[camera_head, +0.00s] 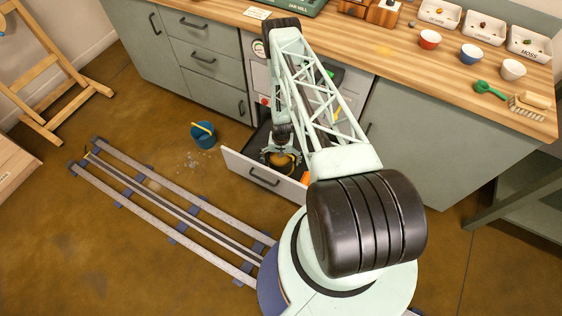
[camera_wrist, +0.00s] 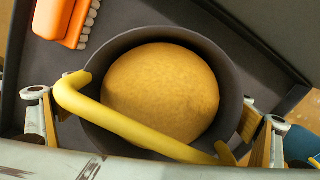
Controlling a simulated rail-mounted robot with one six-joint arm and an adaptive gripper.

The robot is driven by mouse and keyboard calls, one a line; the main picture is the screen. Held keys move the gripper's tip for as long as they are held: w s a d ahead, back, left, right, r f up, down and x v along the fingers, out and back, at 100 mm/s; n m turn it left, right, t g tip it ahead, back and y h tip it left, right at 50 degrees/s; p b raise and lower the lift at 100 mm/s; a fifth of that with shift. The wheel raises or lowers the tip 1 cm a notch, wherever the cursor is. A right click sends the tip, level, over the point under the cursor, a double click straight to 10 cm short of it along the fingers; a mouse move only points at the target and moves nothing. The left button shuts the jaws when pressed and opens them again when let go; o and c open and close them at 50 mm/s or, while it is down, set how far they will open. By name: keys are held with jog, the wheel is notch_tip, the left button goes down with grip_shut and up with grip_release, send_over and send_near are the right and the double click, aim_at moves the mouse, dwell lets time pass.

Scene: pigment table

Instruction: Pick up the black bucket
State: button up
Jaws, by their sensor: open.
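A dark bucket (camera_wrist: 232,72) with a yellow handle (camera_wrist: 130,125) sits in the open drawer (camera_head: 232,163), filled with an ochre-yellow mound (camera_wrist: 160,92). In the head view the bucket is mostly hidden under my gripper (camera_head: 281,157), and its yellow content shows between the fingers. In the wrist view my gripper (camera_wrist: 152,128) is open, with one finger at the left side of the bucket and one at the right. The handle lies across the near part of the bucket. I cannot tell whether the fingers touch the bucket.
An orange brush (camera_wrist: 70,18) lies in the drawer beside the bucket. A blue bucket (camera_head: 203,135) with a yellow handle stands on the floor left of the drawer. The wooden counter (camera_head: 385,50) is above, and floor rails (camera_head: 180,205) run at the left.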

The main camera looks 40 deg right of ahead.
jog(key=shift+c, duration=0.2)
jog(key=c, duration=1.2)
jog(key=shift+c, duration=0.2)
jog(key=shift+r, duration=0.15)
jog(key=shift+r+p, duration=0.75)
jog(key=shift+r, duration=4.1)
